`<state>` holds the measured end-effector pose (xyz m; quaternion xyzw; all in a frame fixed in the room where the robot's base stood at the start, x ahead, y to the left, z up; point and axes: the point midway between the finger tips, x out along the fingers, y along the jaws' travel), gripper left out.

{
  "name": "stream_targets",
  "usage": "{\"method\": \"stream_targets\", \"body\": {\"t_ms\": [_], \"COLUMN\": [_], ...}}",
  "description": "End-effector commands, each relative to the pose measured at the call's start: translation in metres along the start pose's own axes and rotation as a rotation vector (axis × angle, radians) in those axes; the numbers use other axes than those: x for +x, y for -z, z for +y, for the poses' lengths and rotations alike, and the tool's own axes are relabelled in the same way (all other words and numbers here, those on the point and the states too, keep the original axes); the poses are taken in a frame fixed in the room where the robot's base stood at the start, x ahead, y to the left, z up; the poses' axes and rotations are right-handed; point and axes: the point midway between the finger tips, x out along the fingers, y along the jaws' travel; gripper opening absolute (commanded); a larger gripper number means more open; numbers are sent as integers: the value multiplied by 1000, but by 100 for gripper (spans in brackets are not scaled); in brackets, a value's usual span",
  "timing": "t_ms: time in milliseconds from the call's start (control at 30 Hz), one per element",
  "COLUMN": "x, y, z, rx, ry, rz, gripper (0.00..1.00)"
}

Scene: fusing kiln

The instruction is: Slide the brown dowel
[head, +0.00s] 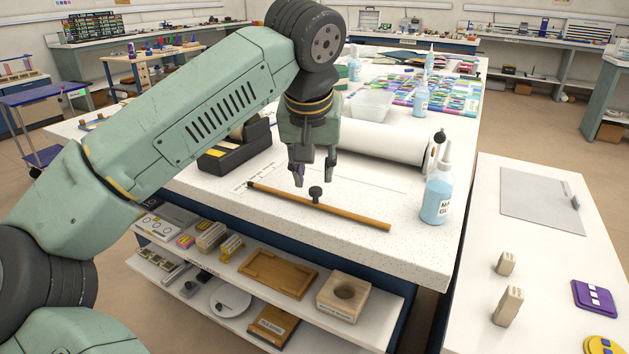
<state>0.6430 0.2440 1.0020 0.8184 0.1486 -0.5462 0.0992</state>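The brown dowel (355,214) lies flat on the white speckled table near its front edge, slanting from upper left to lower right. A dark knob (315,193) stands up from it near its middle. Whether a fingertip touches the dowel or knob I cannot tell.
A glue bottle (438,192) stands right of the dowel's right end. Thin lines mark the table behind the dowel. The front right tabletop (430,255) is bare.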

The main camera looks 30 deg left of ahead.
Motion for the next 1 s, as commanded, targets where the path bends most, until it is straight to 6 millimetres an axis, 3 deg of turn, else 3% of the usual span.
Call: {"method": "stream_targets", "body": {"t_ms": [200,400,1000], "x": [-47,-70,-74], "y": [0,0,0], "z": [0,0,0], "rx": [-1,-1,0], "ry": [2,2,-2], "rz": [2,0,0], "gripper": [30,30,30]}}
